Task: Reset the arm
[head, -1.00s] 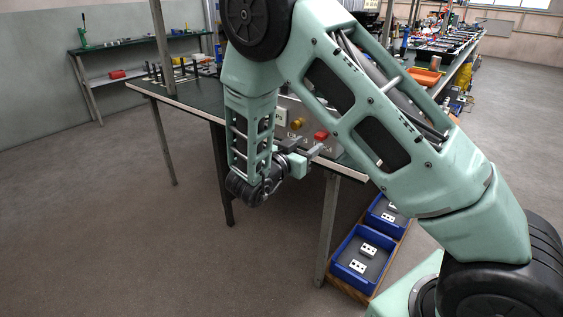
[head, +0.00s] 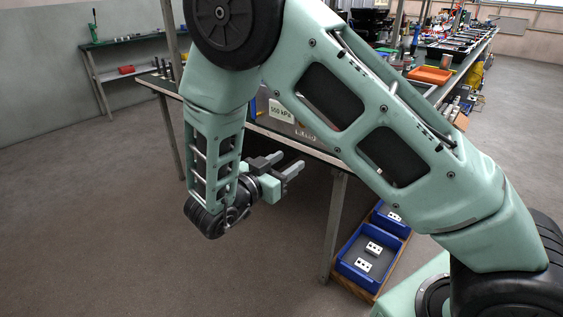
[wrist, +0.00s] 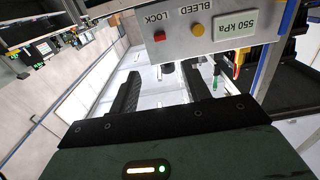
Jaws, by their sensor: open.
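My arm spans the head view, bent down in front of the workbench (head: 328,155). My gripper (head: 287,166) is open and empty, in front of the bench's front edge. In the wrist view its two dark fingers (wrist: 158,92) stand apart with nothing between them. A control panel (wrist: 205,32) shows at the top of the wrist view, with a red LOCK button (wrist: 159,36), a yellow BLEED button (wrist: 198,30) and a 550 kPa display (wrist: 234,30). In the head view my arm hides most of the panel, and both buttons are out of sight there.
Blue bins (head: 341,262) holding white parts stand on a low wooden base at the bench's right leg. A long bench with an orange tray (head: 430,75) runs along the back right. A side table (head: 130,72) stands at the back left. The floor at left is clear.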

